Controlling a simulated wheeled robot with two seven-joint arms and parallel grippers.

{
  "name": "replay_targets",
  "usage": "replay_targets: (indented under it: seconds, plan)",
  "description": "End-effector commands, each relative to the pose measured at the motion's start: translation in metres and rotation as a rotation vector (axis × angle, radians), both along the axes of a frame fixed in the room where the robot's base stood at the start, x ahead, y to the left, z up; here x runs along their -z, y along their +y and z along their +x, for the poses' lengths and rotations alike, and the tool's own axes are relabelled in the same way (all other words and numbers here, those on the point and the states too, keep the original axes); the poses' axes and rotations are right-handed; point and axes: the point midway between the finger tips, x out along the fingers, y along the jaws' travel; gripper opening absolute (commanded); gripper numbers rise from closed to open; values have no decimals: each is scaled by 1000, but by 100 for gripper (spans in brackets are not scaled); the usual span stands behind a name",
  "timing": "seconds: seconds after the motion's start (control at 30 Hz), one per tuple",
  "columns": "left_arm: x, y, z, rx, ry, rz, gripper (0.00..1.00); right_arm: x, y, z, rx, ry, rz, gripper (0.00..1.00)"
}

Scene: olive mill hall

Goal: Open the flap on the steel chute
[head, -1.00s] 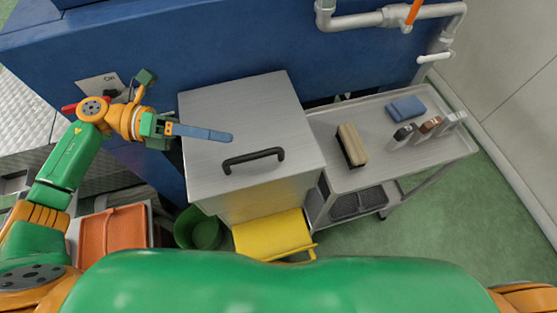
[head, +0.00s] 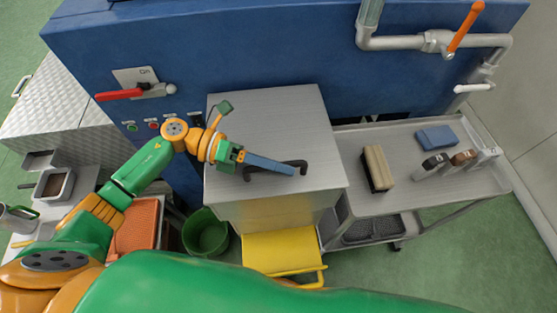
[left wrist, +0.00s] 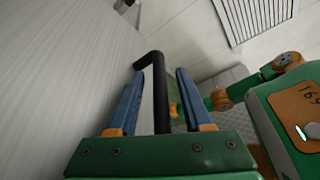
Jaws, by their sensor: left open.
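The steel chute (head: 270,108) is a grey box against the blue machine, in the middle of the head view. Its flat top panel, which looks like the flap, lies flat and closed. A black bar handle (head: 302,164) sits near the panel's front edge. My left gripper (head: 291,171) is over the handle and hides much of it. In the left wrist view, the blue fingers of my left gripper (left wrist: 158,76) are open, one on each side of the handle (left wrist: 161,100). I cannot tell whether either finger touches it. My right gripper is out of view.
A grey trolley (head: 410,200) on the right holds a brush (head: 377,168), a blue block (head: 436,137) and small bottles. A yellow step (head: 282,250) and a green bucket (head: 206,236) stand below the chute. A red lever (head: 118,95) is on the blue machine (head: 260,50).

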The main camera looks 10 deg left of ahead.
Motion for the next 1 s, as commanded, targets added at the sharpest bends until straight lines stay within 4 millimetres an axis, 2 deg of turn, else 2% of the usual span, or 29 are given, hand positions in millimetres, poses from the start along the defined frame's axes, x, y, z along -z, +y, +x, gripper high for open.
replay_targets:
  seconds: [0.1, 0.2, 0.3, 1.0]
  plan:
    - [1, 0, 0, 0, 0, 0, 50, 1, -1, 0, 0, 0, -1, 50]
    - [1, 0, 0, 0, 0, 0, 23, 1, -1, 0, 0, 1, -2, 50]
    - [1, 0, 0, 0, 0, 0, 0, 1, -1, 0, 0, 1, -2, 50]
    - [1, 1, 0, 1, 1, 1, 0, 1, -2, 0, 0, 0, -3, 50]
